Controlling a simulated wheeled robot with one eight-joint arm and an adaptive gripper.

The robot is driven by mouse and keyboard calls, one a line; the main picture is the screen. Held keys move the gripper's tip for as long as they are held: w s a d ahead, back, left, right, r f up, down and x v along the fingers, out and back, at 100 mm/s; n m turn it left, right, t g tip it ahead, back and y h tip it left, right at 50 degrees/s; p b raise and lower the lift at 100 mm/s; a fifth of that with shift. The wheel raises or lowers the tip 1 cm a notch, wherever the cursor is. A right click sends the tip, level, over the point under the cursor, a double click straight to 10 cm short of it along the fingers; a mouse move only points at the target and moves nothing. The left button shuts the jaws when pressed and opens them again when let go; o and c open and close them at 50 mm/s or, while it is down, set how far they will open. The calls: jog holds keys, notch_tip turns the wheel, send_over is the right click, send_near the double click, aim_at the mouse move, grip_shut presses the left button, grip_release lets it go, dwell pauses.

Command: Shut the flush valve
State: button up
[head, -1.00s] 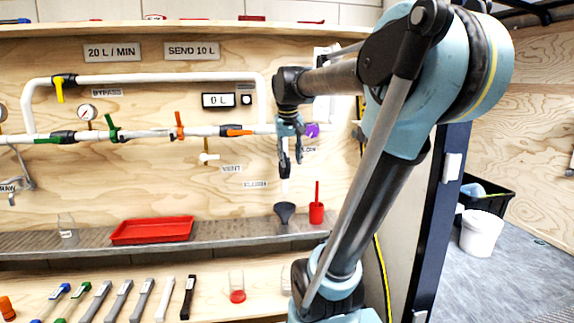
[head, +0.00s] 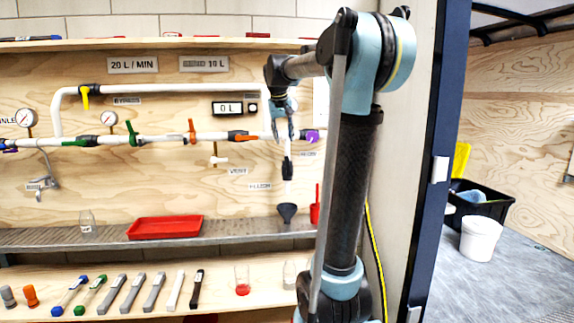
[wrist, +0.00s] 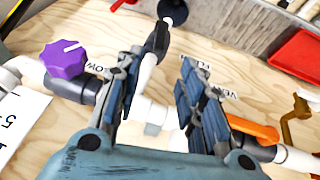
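The flush valve appears as a black valve with a dark handle on the white vertical pipe above the grey funnel; it shows in the head view (head: 288,170) and in the wrist view (wrist: 157,40). A partly hidden label beside it starts "FLU" in the wrist view. My gripper (wrist: 160,62) is open, its two blue-grey fingers apart on either side of the white pipe tee (wrist: 150,108), with nothing visibly held. The valve handle lies just beyond the fingertips, nearer the left finger. In the head view my gripper (head: 284,130) hangs before the horizontal pipe, above the valve.
A purple knob (wrist: 64,60) is left of my gripper in the wrist view; an orange handle (wrist: 252,130) is right. The funnel (head: 287,212) stands below the valve. A red tray (head: 165,228) lies on the metal shelf. A dark door frame (head: 440,160) stands right of my arm.

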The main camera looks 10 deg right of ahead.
aim_at(287, 157)
jog(key=x, duration=1.3)
jog(key=shift+w+d+f, duration=0.1)
jog(key=shift+w+f, duration=0.15)
grip_shut()
